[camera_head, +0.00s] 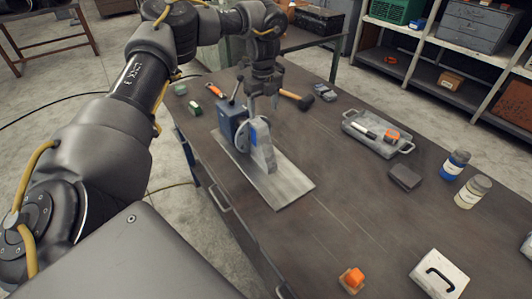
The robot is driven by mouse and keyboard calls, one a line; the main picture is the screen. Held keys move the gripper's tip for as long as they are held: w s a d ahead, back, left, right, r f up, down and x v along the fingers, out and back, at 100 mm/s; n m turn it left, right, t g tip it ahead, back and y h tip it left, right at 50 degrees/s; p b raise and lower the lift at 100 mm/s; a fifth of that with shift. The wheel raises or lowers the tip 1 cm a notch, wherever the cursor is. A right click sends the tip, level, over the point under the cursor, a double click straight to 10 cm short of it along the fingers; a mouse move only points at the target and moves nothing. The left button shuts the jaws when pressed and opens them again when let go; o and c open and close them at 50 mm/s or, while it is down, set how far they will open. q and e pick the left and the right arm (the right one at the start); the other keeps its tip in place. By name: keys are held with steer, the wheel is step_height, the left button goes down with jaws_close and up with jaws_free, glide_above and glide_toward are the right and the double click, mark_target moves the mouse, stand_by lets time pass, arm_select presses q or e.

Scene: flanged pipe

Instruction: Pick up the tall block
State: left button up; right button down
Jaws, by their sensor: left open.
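My left gripper (263,103) points down at the back left of the workbench (330,215). Its fingers are apart and nothing shows between them. Just below the fingertips stands a pale grey, upright tapered piece (264,157), on or over a flat metal plate (285,187). A round flange-like disc (242,140) and a blue-grey upright block (231,120) stand beside it on the left. I cannot tell for sure which of these is the tall block. Whether the fingertips touch anything is unclear. My right gripper is not in view.
A hammer (303,101) lies behind the gripper. A grey tray (377,135) holds a marker and an orange item. A dark block (405,177), two jars (456,163) and a white case (438,275) stand at the right. An orange-topped piece (353,279) is at the front. The bench middle is clear.

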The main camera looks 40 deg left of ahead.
mark_target(261, 126)
arm_select(q)
steer(key=shift+f, duration=0.15)
steer(key=shift+s+a+f, duration=0.1)
steer(key=shift+s+f, duration=0.05)
steer(key=shift+f, duration=0.15)
step_height(261, 126, down, 4)
steer(key=shift+s+a+f+p, duration=0.1)
steer(key=shift+p, duration=0.5)
steer(key=shift+f, duration=0.2)
steer(key=shift+f+p, duration=0.15)
steer(key=shift+p, duration=0.2)
step_height(261, 126, down, 4)
steer(key=shift+s+r+p, duration=0.15)
steer(key=shift+p, duration=0.95)
steer(key=shift+a+f, duration=0.1)
steer(key=shift+f, duration=0.5)
steer(key=shift+c, duration=0.8)
jaws_close()
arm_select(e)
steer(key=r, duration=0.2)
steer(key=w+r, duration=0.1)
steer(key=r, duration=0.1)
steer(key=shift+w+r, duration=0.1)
